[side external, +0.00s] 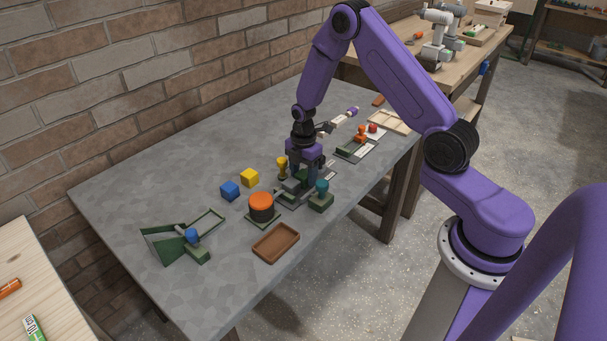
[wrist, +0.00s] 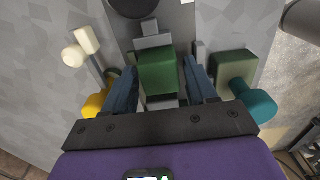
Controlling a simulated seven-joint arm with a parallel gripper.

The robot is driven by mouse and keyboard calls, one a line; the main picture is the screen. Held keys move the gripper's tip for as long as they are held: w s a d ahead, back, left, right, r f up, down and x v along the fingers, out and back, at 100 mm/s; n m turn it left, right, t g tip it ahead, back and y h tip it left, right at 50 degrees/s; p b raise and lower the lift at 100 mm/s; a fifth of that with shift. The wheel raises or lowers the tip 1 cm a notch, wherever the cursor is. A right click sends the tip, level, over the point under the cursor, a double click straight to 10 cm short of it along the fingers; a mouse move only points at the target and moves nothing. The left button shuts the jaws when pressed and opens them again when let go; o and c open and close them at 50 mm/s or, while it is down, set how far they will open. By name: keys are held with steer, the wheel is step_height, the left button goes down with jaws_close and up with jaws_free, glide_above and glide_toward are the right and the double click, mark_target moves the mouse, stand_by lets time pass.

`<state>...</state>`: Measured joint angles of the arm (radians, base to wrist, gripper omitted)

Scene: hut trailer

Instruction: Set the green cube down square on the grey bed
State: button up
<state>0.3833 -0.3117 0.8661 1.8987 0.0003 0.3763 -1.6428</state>
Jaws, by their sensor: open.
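The green cube (wrist: 157,73) lies between the two fingers of my gripper (wrist: 163,78) in the wrist view. My gripper is open, with a narrow gap visible at the cube's right side; contact on the left is unclear. The cube appears to be on the grey bed (wrist: 178,18), with light grey blocks (wrist: 154,42) at its far and near sides. Whether its underside rests flat is hidden. In the side view my gripper (side external: 298,182) is low over the bed (side external: 283,201), and the fingers and arm partly hide the cube.
A green block with a teal knob (side external: 321,188) stands close on the right and a yellow post (side external: 282,167) on the left. An orange-topped black cylinder (side external: 261,206), blue cube (side external: 229,190), yellow cube (side external: 250,177) and brown tray (side external: 276,245) are nearby. The table's back left is clear.

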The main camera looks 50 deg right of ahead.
mark_target(304, 174)
step_height(304, 174, up, 12)
steer(key=s+a+r+m, duration=0.1)
steer(key=s+a+r, duration=0.35)
steer(key=a, duration=0.35)
steer(key=s+a+r+m, duration=0.1)
steer(key=s+r, duration=0.1)
steer(key=s, duration=0.7)
steer(key=s+a+r+m, duration=0.1)
steer(key=s+a+m, duration=0.1)
steer(key=s, duration=0.7)
steer(key=s+a+r+m, duration=0.1)
steer(key=s+a+r, duration=0.1)
steer(key=s, duration=0.7)
steer(key=shift+s+r, duration=0.35)
steer(key=shift+s, duration=0.05)
steer(key=shift+o, duration=0.4)
steer(key=shift+w, duration=0.15)
